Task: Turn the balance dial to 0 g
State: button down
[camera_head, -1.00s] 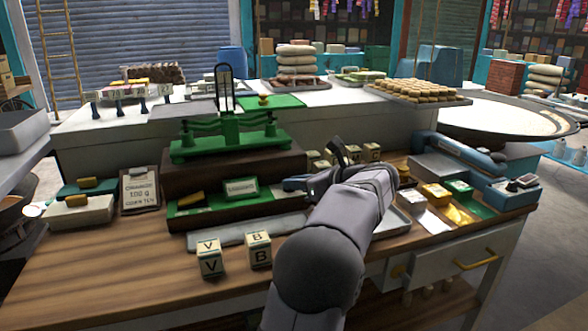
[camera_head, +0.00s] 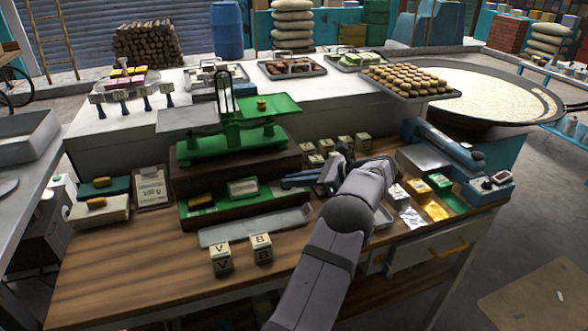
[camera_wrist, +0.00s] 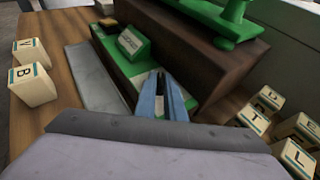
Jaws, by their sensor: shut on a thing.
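The green balance (camera_head: 228,140) stands on a dark wooden block at the back of the bench. A green ledge (camera_head: 220,207) runs along the block's front, with a white-labelled green block (camera_head: 243,187) and a yellow piece (camera_head: 200,200) on it. The labelled block also shows in the wrist view (camera_wrist: 134,42); its text is too small to read. My gripper (camera_head: 290,182) is at the right end of the ledge. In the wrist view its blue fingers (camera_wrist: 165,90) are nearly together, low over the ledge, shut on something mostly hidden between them. I cannot make out a dial's reading.
A grey metal strip (camera_head: 255,226) lies before the ledge. Lettered cubes (camera_head: 220,260) stand at the front, and several more (camera_head: 345,142) behind my gripper. A card (camera_head: 151,187) leans at left; foil packets (camera_head: 411,217) lie at right. The front-left bench top is clear.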

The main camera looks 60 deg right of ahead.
jog(key=shift+p, duration=0.4)
jog(key=c, duration=1.8)
grip_release()
jog(key=shift+f, duration=0.1)
jog(key=shift+c, duration=0.2)
jog(key=v, duration=0.7)
jog(key=shift+d+b, duration=0.15)
jog(key=shift+b, duration=0.3)
jog(key=shift+o, duration=0.4)
jog(key=shift+s, duration=0.1)
